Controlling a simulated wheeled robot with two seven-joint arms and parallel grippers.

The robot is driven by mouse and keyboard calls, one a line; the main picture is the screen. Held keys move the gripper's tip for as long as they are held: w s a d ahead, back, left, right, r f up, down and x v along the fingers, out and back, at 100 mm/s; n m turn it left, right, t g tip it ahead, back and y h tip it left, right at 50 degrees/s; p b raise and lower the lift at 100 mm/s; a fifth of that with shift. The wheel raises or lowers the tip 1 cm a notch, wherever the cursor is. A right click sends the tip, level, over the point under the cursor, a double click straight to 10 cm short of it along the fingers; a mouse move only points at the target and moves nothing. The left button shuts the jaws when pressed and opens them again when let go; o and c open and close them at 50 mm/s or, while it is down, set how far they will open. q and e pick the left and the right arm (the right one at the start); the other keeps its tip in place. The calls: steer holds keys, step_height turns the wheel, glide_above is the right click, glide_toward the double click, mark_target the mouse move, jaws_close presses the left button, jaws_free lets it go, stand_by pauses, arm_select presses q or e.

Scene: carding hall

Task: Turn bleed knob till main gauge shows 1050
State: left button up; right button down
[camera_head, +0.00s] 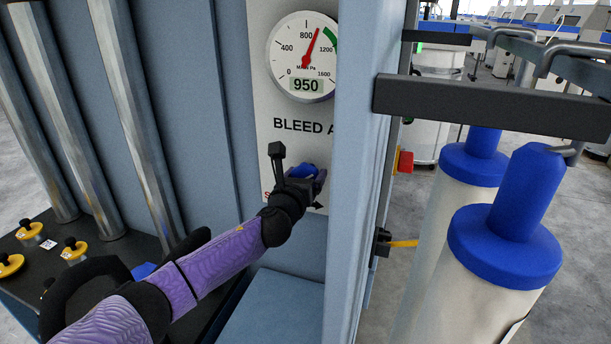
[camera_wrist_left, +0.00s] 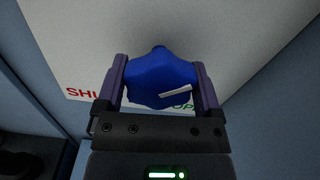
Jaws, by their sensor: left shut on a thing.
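The main gauge (camera_head: 303,57) is on the white panel above, with a red needle and a digital readout of 950. A green band shows near 1200. The blue bleed knob (camera_wrist_left: 158,76) sits on the panel, with a white mark on its lower right. My left gripper (camera_wrist_left: 160,88) is shut on the knob, one finger on each side. In the head view the gripper (camera_head: 306,180) covers much of the knob. A red "SHU" and part of a green word show behind the fingers in the wrist view. My right gripper is not in view.
A light blue post (camera_head: 358,170) stands just right of the gripper and hides part of the panel. Blue-topped white cylinders (camera_head: 505,245) and a dark bar (camera_head: 490,105) are further right. Metal pipes (camera_head: 140,120) and yellow knobs (camera_head: 75,250) are at left.

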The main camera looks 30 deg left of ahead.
arm_select(q)
steer(key=shift+c, duration=0.5)
steer(key=n, duration=0.5)
steer(key=shift+a+f+n, duration=0.1)
steer(key=shift+n, duration=0.3)
steer(key=n, duration=0.6)
steer(key=shift+p, duration=0.3)
steer(key=shift+n, duration=0.3)
steer(key=o, duration=1)
